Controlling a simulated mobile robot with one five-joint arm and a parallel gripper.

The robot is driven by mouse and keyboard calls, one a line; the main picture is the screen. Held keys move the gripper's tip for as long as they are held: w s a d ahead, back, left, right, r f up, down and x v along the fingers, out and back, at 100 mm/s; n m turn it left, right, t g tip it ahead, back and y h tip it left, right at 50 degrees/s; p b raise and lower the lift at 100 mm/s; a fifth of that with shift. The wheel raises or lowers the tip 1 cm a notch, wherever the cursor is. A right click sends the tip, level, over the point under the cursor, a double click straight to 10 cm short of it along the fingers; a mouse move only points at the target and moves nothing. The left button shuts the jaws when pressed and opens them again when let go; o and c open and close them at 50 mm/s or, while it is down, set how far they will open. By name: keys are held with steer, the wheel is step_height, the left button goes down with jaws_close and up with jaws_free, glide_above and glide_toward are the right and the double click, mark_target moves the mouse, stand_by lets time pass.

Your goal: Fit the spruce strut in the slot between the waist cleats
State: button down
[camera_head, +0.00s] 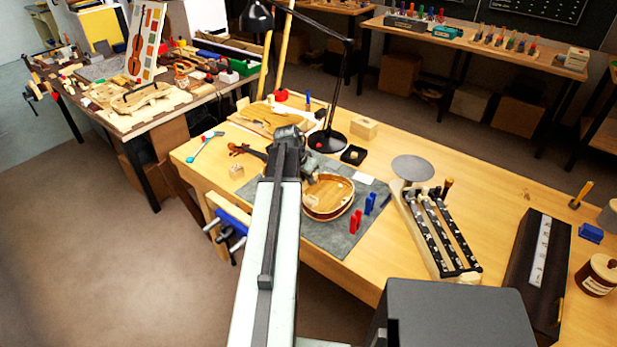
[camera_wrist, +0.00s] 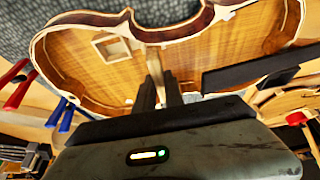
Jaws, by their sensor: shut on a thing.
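The open violin body (camera_head: 328,208) lies on a grey mat, and its hollow amber inside (camera_wrist: 75,72) fills much of the wrist view. My gripper (camera_wrist: 160,92) is over the body, shut on the pale spruce strut (camera_wrist: 155,66). The strut sticks out from the dark fingers over the hollow. In the head view my gripper (camera_head: 308,168) is at the body's far edge, and my arm hides part of the body. Pale pieces, one a small square frame (camera_wrist: 112,46), show near the far rim. I cannot tell which are the waist cleats or whether the strut touches them.
Red (camera_head: 355,221) and blue clamps (camera_head: 370,203) stand right of the body. A black lamp (camera_head: 327,140) stands behind it. A rack of dark strips (camera_head: 436,230) lies further right. A dark bar (camera_wrist: 258,68) crosses the wrist view's right side.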

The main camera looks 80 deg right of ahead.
steer(key=c, duration=1.3)
jaws_free()
steer(key=shift+c, duration=0.2)
steer(key=o, duration=0.3)
step_height(320, 180, up, 6)
steer(key=p, duration=0.6)
steer(key=shift+w, duration=0.1)
